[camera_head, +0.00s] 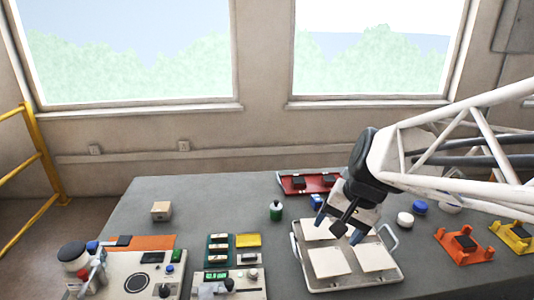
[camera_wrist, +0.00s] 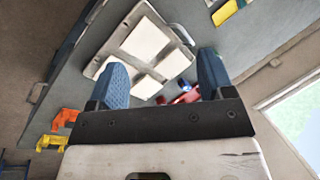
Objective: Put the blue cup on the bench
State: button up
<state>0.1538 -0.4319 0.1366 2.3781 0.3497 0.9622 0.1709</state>
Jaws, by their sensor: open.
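A round blue object (camera_head: 419,207), which looks like the blue cup, stands on the right part of the grey bench (camera_head: 232,192), just beyond a white round cup (camera_head: 405,218). My gripper (camera_head: 338,228) is open and empty above a white tray (camera_head: 296,262) holding several pale square tiles, left of the blue cup. In the wrist view my gripper's two blue fingertips (camera_wrist: 162,68) are spread apart, with the tray and tiles beyond them. I cannot make out the blue cup in the wrist view.
A red holder (camera_head: 291,184) lies behind the tray, with a small blue item (camera_head: 317,201) near it. A green-bodied bottle (camera_head: 276,211) stands left of the tray. Orange (camera_head: 463,244) and yellow (camera_head: 512,236) holders sit at right. Equipment (camera_head: 128,277) fills the front left; the back left is mostly clear.

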jog(key=s+n+h, duration=0.3)
jog(key=s+n, duration=0.2)
jog(key=s, duration=0.5)
jog(key=shift+s+a+r+n+t, duration=0.2)
jog(key=shift+a+n+t, duration=0.1)
jog(key=shift+a, duration=0.1)
